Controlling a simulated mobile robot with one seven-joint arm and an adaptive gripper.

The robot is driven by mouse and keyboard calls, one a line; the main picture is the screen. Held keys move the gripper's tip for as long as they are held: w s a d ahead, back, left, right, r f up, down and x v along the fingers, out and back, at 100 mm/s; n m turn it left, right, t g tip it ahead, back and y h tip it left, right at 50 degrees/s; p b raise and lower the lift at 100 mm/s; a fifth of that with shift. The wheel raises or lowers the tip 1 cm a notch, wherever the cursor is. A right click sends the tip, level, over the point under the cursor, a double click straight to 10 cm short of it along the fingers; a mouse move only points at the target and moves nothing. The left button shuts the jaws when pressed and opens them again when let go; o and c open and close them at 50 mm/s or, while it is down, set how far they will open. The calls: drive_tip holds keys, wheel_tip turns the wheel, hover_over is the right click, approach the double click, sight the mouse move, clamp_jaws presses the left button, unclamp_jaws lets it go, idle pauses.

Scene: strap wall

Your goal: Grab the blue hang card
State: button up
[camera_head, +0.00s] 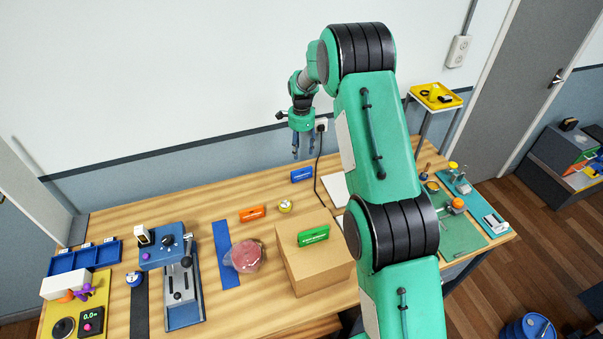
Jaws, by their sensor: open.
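The blue hang card (301,174) appears as a small blue piece with pale marking near the back edge of the wooden table, close to the wall. My gripper (303,155) points down with its fingers apart and nothing between them. In the picture its fingertips are just above the blue card, with a visible gap; the exact height and depth between them are hard to tell. The card is not covered by my arm.
A similar orange piece (252,213) lies to the left, and a green one (313,235) is on a cardboard box (318,270).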

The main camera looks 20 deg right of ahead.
sight(302, 170)
drive_tip(key=shift+w+d+f, duration=0.15)
drive_tip(key=shift+w+f, duration=0.05)
drive_tip(key=shift+f, duration=0.4)
drive_tip(key=shift+w+d+f, duration=0.1)
drive_tip(key=shift+w+f, duration=0.05)
drive_tip(key=shift+f, duration=0.4)
drive_tip(key=shift+f, duration=0.15)
drive_tip(key=shift+f, duration=4.15)
drive_tip(key=shift+f, duration=0.2)
drive_tip(key=shift+s+f, duration=0.1)
drive_tip(key=shift+f, duration=2.35)
drive_tip(key=c, duration=0.8)
